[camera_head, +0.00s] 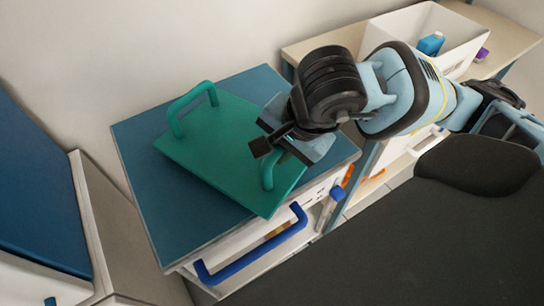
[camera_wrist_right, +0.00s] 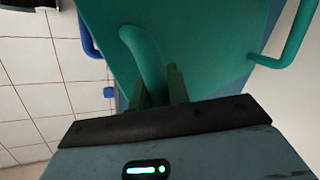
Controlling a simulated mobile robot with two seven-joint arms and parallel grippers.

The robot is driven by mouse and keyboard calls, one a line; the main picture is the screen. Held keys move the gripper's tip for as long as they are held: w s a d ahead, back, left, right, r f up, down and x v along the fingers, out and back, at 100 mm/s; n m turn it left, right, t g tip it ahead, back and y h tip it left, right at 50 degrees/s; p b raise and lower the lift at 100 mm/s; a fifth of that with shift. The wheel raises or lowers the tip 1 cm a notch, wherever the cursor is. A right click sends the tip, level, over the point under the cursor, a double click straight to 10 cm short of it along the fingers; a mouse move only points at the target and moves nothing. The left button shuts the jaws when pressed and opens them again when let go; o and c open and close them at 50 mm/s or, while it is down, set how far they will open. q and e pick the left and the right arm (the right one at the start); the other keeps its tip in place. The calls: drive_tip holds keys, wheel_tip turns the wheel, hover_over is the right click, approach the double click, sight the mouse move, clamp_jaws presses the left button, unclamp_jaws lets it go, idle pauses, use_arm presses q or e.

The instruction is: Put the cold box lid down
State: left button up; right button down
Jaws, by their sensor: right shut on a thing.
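The cold box lid (camera_head: 228,140) is a flat green panel with a raised handle at each end. It is over the blue top of a white cabinet (camera_head: 150,170), turned at an angle to it, with its near corner at the front edge. I cannot tell whether it touches the top. My right gripper (camera_head: 277,142) is shut on the lid's right handle (camera_head: 268,172). In the right wrist view the fingers (camera_wrist_right: 160,88) close around the base of the curved green handle (camera_wrist_right: 143,52), with the lid (camera_wrist_right: 195,40) beyond. My left gripper is not in view.
The cabinet has a blue front handle (camera_head: 250,250). Another unit with a dark blue top (camera_head: 35,190) stands at the left. A white bin (camera_head: 460,30) with a blue bottle (camera_head: 431,43) is on a shelf at the back right.

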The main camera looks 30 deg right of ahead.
drive_tip(key=shift+w, duration=0.9)
drive_tip(key=shift+f, duration=0.2)
drive_tip(key=shift+s+d+f, duration=0.1)
drive_tip(key=shift+f, duration=1.45)
drive_tip(key=c, duration=1.3)
unclamp_jaws()
drive_tip(key=shift+c, duration=0.2)
use_arm(q)
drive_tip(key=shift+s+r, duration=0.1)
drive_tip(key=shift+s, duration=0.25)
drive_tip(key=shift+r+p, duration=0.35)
drive_tip(key=shift+p, duration=0.05)
use_arm(e)
drive_tip(key=v, duration=1.2)
